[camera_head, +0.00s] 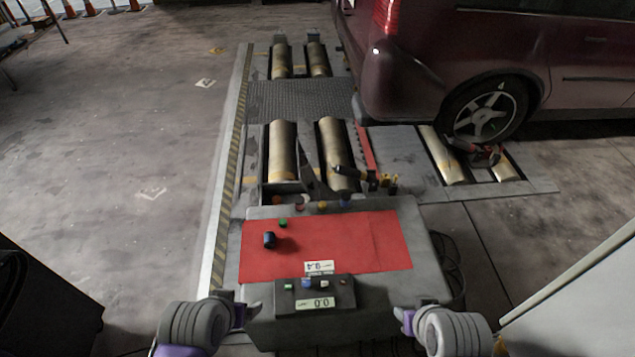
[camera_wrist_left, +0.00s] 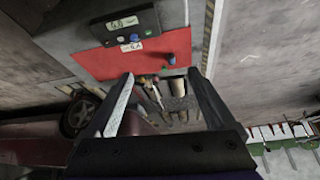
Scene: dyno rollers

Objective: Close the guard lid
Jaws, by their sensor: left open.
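A grey console with a red top panel (camera_head: 340,250) stands in front of me. It carries a green button (camera_head: 283,223), a dark blue knob (camera_head: 270,240) and a small label. A dark control box (camera_head: 342,289) with a display is at its near edge. I cannot make out which part is the guard lid, or whether it is up or down. My left gripper (camera_head: 240,312) is at the console's near left corner; its fingers are apart and empty in the left wrist view (camera_wrist_left: 160,73). My right gripper (camera_head: 404,317) is by the near right side; its jaws are unclear.
Metal rollers (camera_head: 283,150) lie in the floor behind the console. A dark red car (camera_head: 420,75) stands at the back right, its wheel (camera_head: 487,112) by another roller pair. Cables hang at the console's right.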

